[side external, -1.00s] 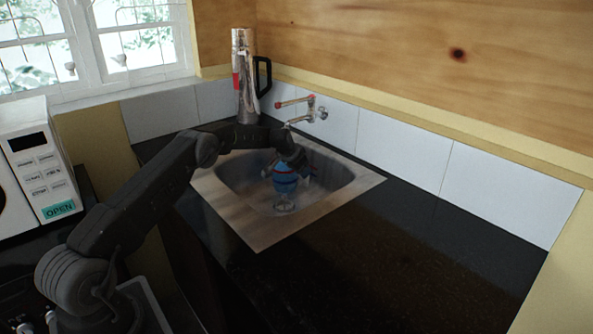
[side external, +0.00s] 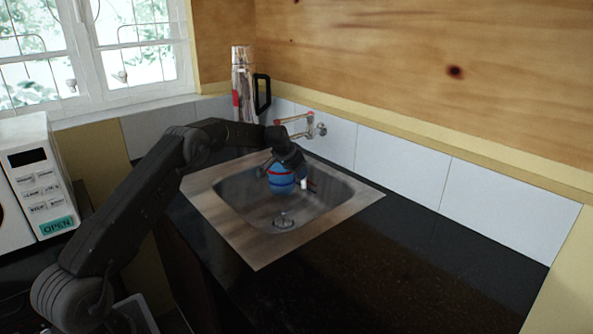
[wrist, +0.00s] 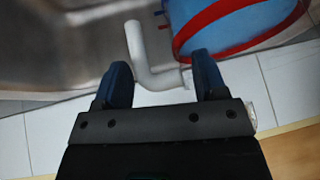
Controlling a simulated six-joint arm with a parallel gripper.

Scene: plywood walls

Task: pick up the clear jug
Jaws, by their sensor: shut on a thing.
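I see no plainly clear jug; the thing at my gripper (side external: 287,160) is a rounded blue jug (side external: 281,182) with red bands. It is held above the sink basin, apart from its floor. In the wrist view the jug (wrist: 235,25) fills the top right, and a white bent handle or spout (wrist: 150,72) passes between the two fingers of my gripper (wrist: 160,60). My gripper is shut on the jug; the exact contact is hard to see. In the side view the gripper hides the jug's top.
The steel sink (side external: 235,232) is set in a black counter (side external: 370,265) with free room at right. A tap (side external: 308,124) stands behind the basin. A tall metal flask (side external: 243,85) stands at the back, and a white microwave (side external: 35,180) at left.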

